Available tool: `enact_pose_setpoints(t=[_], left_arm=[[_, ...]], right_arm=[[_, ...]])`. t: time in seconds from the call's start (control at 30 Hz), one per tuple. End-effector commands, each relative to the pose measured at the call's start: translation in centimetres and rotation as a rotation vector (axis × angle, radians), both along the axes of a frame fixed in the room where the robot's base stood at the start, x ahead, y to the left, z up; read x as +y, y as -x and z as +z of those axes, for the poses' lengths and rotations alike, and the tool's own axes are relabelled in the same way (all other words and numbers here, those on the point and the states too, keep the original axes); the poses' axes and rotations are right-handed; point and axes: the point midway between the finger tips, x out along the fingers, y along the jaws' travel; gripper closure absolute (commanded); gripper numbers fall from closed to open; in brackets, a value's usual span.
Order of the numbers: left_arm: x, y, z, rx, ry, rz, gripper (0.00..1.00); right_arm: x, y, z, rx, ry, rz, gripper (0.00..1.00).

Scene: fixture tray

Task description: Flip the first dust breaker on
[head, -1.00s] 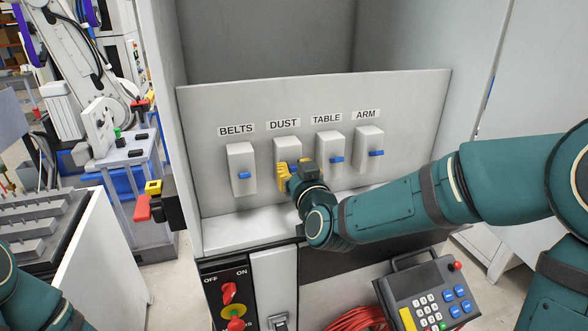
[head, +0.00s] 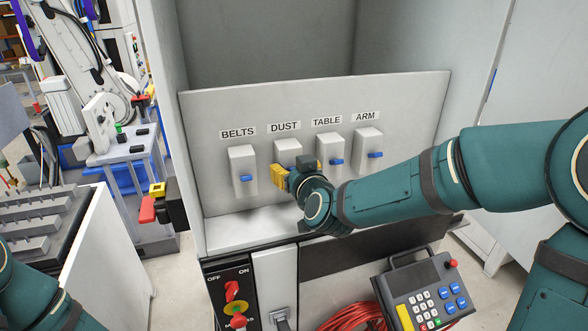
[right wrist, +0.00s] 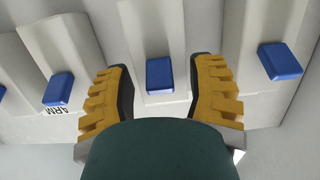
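The DUST breaker (head: 287,149) is a pale raised housing on the sloped panel, second from the left under its label. Its blue lever is mostly hidden behind my right gripper (head: 281,177) in the head view. In the right wrist view the blue lever (right wrist: 160,75) shows between the yellow fingers of my right gripper (right wrist: 162,88), with a gap on each side. The gripper is open and empty, close to the panel. Whether it touches the lever from above or below I cannot tell. My left gripper is out of view; only part of that arm shows at lower left.
The BELTS breaker (head: 243,160) is just left of the gripper. The TABLE breaker (head: 330,146) and ARM breaker (head: 368,142) are to the right. Below are a red rotary switch (head: 232,290) and a keypad pendant (head: 425,292). Cabinet walls flank the panel.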

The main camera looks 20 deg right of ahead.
Motion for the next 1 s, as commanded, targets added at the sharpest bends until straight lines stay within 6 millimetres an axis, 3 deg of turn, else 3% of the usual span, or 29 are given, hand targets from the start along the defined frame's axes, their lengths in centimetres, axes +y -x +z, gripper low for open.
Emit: enact_pose_setpoints(t=[0.27,0.7,1.0], left_arm=[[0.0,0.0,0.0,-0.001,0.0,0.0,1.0],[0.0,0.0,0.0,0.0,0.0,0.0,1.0],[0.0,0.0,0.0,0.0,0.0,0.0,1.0]], right_arm=[[0.0,0.8,0.1,0.0,0.001,0.001,0.45],[-0.2,6.7,1.2,0.0,0.0,0.001,0.45],[-0.2,7.4,1.3,0.001,0.0,0.001,0.45]])
